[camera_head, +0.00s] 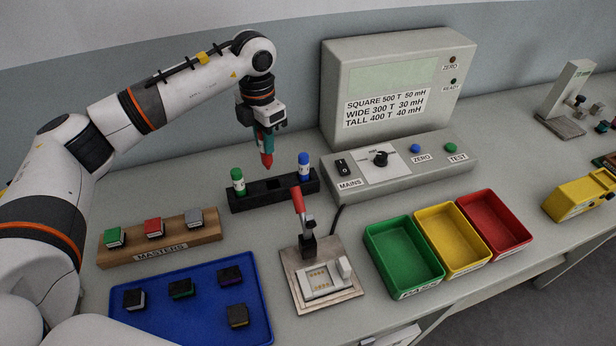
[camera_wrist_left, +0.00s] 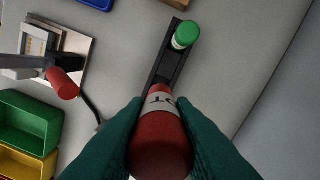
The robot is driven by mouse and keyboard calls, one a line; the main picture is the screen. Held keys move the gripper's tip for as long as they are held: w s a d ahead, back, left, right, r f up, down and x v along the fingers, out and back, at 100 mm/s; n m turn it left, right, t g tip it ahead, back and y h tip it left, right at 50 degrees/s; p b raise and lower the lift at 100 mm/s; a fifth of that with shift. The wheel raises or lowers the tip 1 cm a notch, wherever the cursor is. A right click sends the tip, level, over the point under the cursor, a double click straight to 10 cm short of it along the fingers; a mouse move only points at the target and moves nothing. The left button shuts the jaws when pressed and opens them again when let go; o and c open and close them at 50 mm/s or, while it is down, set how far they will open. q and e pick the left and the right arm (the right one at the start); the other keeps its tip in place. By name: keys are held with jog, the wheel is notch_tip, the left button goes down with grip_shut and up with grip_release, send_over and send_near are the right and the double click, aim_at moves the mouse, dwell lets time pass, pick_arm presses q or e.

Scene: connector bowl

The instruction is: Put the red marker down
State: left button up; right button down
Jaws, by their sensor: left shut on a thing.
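The red marker (camera_head: 266,159) hangs tip down from my left gripper (camera_head: 265,133). In the left wrist view the same red marker (camera_wrist_left: 160,140) sits between the two teal fingers of my left gripper (camera_wrist_left: 160,135), which are shut on it. It is above the black marker rack (camera_head: 271,203), over its middle, apart from it. A green marker (camera_head: 238,181) stands in the left end of the rack and a blue marker (camera_head: 304,166) in the right end. An empty dark slot shows between them. The right gripper does not show.
A lever fixture (camera_head: 318,299) with a red handle stands in front of the rack. The grey meter console (camera_head: 400,168) is to the right. A wooden masters block (camera_head: 205,236) and a blue tray (camera_head: 262,325) lie left. Green (camera_head: 412,284), yellow and red bins stand front right.

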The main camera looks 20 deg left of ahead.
aim_at(269, 159)
pick_arm(q)
jog(key=shift+w+d+f, duration=0.25)
jog(key=shift+w+f, duration=0.15)
jog(key=shift+f, duration=0.25)
jog(key=f, duration=0.1)
jog(key=f+p, duration=0.1)
jog(key=f, duration=0.2)
jog(key=shift+s+a+f+p, duration=0.1)
jog(key=shift+s+f+p, duration=0.15)
jog(key=shift+f+p, duration=0.15)
notch_tip(269, 159, down, 4)
jog(key=shift+w+r+p, duration=0.1)
jog(key=shift+r+p, duration=0.05)
jog(key=shift+p, duration=0.3)
jog(key=shift+f+b, duration=0.25)
jog(key=shift+b, duration=0.05)
jog(key=o, duration=0.8)
jog(key=shift+r, duration=0.1)
